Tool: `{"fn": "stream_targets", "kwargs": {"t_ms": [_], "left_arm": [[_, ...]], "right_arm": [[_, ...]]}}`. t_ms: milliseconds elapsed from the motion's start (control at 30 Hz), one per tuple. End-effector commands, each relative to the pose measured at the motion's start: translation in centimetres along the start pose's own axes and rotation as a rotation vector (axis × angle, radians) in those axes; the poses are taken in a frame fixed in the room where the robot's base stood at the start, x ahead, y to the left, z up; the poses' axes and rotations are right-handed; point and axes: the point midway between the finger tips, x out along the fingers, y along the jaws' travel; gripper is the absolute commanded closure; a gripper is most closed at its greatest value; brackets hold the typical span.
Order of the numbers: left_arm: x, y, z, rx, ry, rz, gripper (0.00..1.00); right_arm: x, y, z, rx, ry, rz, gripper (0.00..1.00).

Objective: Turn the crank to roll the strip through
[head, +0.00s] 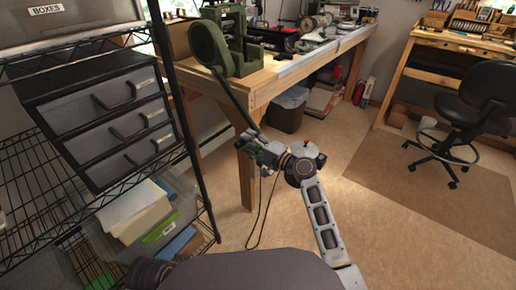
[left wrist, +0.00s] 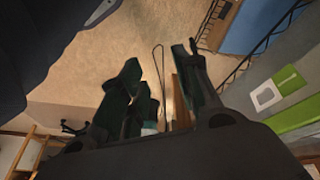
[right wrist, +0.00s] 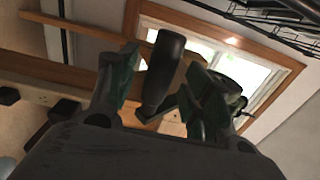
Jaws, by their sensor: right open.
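The green rolling mill (head: 236,42) stands on the near end of the wooden bench. Its round crank hub (head: 208,47) faces me, and a long crank arm (head: 232,98) slants down to the right, past the bench edge. My right gripper (head: 262,153) is at the lower end of that arm. In the right wrist view, the dark crank handle (right wrist: 160,75) lies between the fingers of the open right gripper (right wrist: 160,95); contact cannot be told. My left gripper (left wrist: 165,90) is open and empty in the left wrist view. I cannot make out the strip.
A wire shelf (head: 181,120) with grey drawers (head: 110,105) stands close on the left. A bench leg (head: 246,175) is behind my right gripper. A dark bin (head: 288,110) is under the bench. An office chair (head: 475,110) is at right; open floor (head: 390,215) lies between.

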Motion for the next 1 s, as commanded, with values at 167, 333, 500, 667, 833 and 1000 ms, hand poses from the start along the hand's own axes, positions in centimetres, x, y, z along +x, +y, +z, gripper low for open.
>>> {"fn": "stream_targets", "kwargs": {"t_ms": [167, 333, 500, 667, 833, 1000], "left_arm": [[0.6, 0.3, -0.1, -0.002, 0.024, 0.012, 0.67], [1.4, 0.4, 0.6, -0.005, 0.013, 0.018, 0.67], [1.6, 0.4, 0.7, -0.005, 0.011, 0.018, 0.67], [1.5, 0.3, 0.5, -0.003, 0.013, 0.016, 0.67], [1.3, 0.3, 0.3, -0.002, 0.018, 0.015, 0.67], [1.1, 0.3, 0.1, -0.001, 0.023, 0.014, 0.67]], "right_arm": [[1.8, 0.1, 0.0, 0.0, 0.0, -0.001, 0.5], [2.5, 0.0, 0.0, 0.001, -0.001, 0.0, 0.5], [2.6, 0.0, 0.0, 0.0, -0.001, 0.0, 0.5], [2.6, 0.0, 0.0, 0.0, 0.0, 0.0, 0.55], [2.6, 0.0, 0.0, 0.0, 0.0, 0.0, 0.77], [2.6, 0.0, 0.0, 0.0, 0.0, 0.0, 0.97]]}}
